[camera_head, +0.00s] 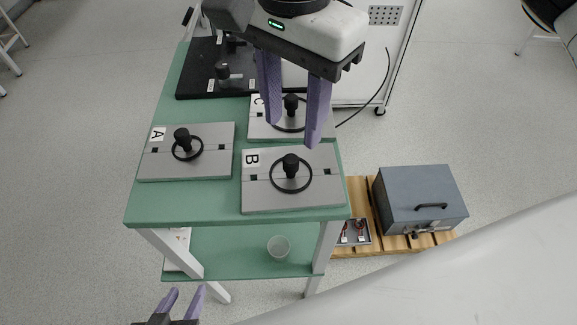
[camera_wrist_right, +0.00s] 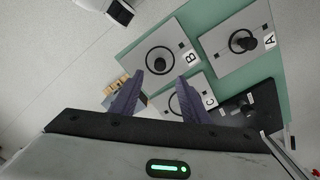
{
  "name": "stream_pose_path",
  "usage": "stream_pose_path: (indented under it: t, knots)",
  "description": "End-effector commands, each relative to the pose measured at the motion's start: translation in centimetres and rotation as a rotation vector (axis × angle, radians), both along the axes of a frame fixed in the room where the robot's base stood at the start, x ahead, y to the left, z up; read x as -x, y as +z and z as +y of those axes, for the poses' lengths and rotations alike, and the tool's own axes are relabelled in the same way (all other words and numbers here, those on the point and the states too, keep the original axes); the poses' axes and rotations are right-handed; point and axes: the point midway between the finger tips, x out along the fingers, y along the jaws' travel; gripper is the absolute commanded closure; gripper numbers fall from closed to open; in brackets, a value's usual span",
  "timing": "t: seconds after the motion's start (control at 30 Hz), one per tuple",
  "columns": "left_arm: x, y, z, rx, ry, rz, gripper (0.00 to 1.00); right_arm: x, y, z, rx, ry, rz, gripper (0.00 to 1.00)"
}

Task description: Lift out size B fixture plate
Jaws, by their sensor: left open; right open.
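The size B fixture plate (camera_head: 325,190) is a grey plate with a black knob and ring, flat at the front right of the green table; its label reads B. It also shows in the right wrist view (camera_wrist_right: 134,55). My right gripper (camera_head: 292,134) is open and empty, its purple fingers hanging above the plates between C and B. In the right wrist view its fingertips (camera_wrist_right: 160,76) appear on either side of the B knob's lower side, apart from it. My left gripper (camera_head: 187,289) is open and empty, low in front of the table.
Plate A (camera_head: 215,165) lies left of B, and plate C (camera_head: 262,129) lies behind B, partly hidden by my right gripper. A black fixture base (camera_head: 195,85) is at the back left. A grey box (camera_head: 405,190) stands on a pallet at right. The table's front-left strip is clear.

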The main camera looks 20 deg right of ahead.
Motion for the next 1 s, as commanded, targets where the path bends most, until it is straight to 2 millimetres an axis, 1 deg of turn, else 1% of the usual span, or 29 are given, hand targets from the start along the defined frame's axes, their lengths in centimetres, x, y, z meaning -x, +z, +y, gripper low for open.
stream_pose_path:
  t: [0.03,0.2,0.37,0.6,0.73,0.93,0.97,1.0]
  knots:
    - [0.1,-0.2,0.0,-0.001,0.000,0.003,0.60,0.0,-0.9,-0.1,0.002,-0.001,0.003,0.58]
    - [0.3,-0.5,0.0,0.000,0.000,0.008,0.60,0.1,-3.5,0.0,-0.003,-0.002,0.005,0.58]
    - [0.3,-0.6,0.0,0.002,0.000,0.009,0.60,0.1,-5.0,0.1,-0.004,-0.002,0.006,0.58]
    - [0.3,-0.6,0.0,0.002,0.000,0.007,0.60,0.2,-8.5,0.2,-0.004,-0.002,0.007,0.58]
    - [0.2,-0.5,0.0,0.002,0.000,0.005,0.60,0.1,-9.3,0.2,-0.006,-0.001,0.004,0.58]
    - [0.1,-0.4,0.0,0.003,0.000,0.002,0.60,0.1,-9.4,0.2,-0.007,-0.001,0.004,0.58]
    - [0.1,-0.4,0.0,0.003,0.000,0.002,0.60,0.1,-9.4,0.2,-0.007,-0.001,0.004,0.61]
    - [0.1,-0.4,0.0,0.003,0.000,0.001,0.60,0.1,-9.4,0.2,-0.007,-0.001,0.004,0.68]
